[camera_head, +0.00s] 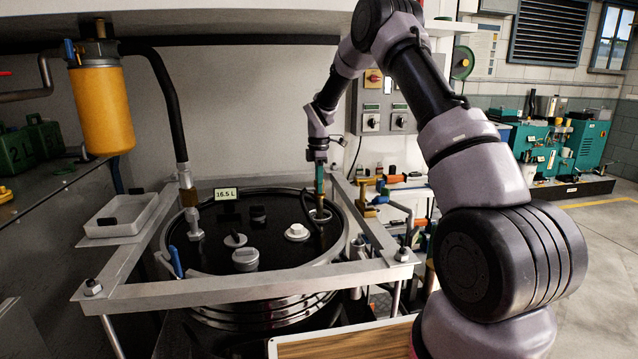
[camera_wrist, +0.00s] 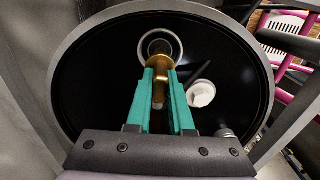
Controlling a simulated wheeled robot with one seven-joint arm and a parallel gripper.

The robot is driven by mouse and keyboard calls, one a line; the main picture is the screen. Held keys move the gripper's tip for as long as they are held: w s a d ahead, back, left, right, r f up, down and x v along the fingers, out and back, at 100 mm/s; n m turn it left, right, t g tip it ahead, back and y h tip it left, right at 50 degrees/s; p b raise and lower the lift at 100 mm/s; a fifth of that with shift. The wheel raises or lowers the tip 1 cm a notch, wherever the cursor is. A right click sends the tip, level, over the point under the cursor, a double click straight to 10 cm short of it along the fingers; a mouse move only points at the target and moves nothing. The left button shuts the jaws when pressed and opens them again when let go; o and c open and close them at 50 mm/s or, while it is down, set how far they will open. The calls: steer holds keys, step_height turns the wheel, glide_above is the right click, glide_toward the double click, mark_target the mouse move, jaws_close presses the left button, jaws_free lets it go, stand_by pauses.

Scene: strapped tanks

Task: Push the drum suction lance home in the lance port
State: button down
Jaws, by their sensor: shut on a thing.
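My gripper (camera_head: 319,190) is above the far right part of the black drum lid (camera_head: 270,262). In the wrist view its two teal fingers (camera_wrist: 163,88) are shut on the drum suction lance (camera_wrist: 161,65), which has a brass collar. The lance port (camera_wrist: 148,42) is a pale ring in the black lid, and the lance's end lies within its outline. In the head view the lance (camera_head: 320,203) looks about upright, with its lower end at the port (camera_head: 320,216). How deep it sits is hidden.
A white cap (camera_head: 297,232) and grey caps (camera_head: 245,259) stand on the lid. A metal frame (camera_head: 250,290) surrounds the drum. A tag reads 16.5 L (camera_head: 226,194). Pipes and valves (camera_head: 385,195) are at right.

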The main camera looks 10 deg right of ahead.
mark_target(319, 201)
steer(key=shift+f, duration=3.15)
steer(key=c, duration=0.7)
jaws_free()
step_height(319, 201, up, 11)
steer(key=shift+f, duration=0.1)
